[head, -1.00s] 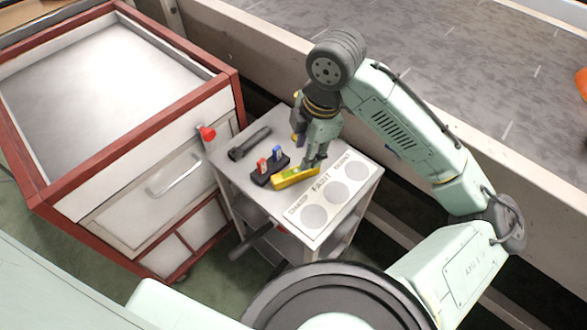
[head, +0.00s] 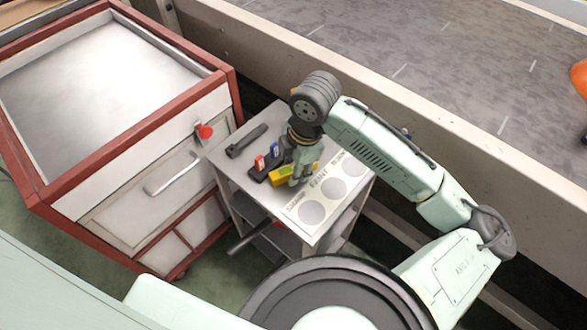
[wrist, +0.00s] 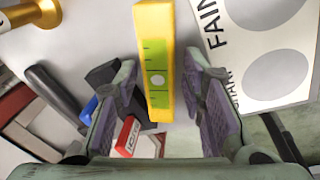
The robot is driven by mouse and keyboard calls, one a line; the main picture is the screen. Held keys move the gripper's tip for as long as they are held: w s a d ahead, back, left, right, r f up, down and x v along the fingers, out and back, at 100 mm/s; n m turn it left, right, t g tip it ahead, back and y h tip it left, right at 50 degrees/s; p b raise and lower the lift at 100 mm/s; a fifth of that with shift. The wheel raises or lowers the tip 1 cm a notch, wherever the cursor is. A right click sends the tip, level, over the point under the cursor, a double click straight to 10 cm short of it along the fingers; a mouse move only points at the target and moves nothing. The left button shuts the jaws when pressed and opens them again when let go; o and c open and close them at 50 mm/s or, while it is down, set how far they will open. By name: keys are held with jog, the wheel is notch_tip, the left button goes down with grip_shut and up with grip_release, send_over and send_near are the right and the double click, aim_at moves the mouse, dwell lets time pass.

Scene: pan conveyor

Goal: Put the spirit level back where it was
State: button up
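The yellow spirit level (head: 279,178) lies on the small grey cart (head: 232,172), between a black block and a white panel with circles. My gripper (head: 297,182) is down over the level and hides part of it. In the wrist view the level (wrist: 157,60), with its green window, runs between the two finger pads of my gripper (wrist: 161,64). The pads stand apart on both sides of it, with a narrow gap on the right. On the left a gap is hard to make out.
The black block (head: 257,175) holding red and blue pieces is close to the level's left. A dark tool (head: 246,141) lies behind it. The white panel (head: 328,192) is on the right. A red-framed cabinet (head: 120,150) stands left, and the conveyor (head: 430,60) runs behind.

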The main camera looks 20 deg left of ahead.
aim_at(291, 166)
grip_shut()
jog(key=shift+r, duration=0.15)
dwell(0.4)
jog(key=shift+r, duration=0.55)
notch_tip(291, 166, up, 2)
jog(key=shift+r, duration=0.1)
jog(key=s, duration=0.2)
jog(key=s+b, duration=0.1)
jog(key=s, duration=0.5)
jog(key=shift+a+r, duration=0.15)
jog(key=shift+r, duration=0.15)
jog(key=s+b, duration=0.1)
jog(key=b, duration=0.2)
jog(key=s+f+b, duration=0.1)
jog(key=b, duration=0.3)
jog(key=shift+s, duration=0.25)
jog(key=s+r+b, duration=0.2)
jog(key=s+b, duration=0.3)
jog(key=b, duration=0.1)
jog(key=shift+s, duration=0.4)
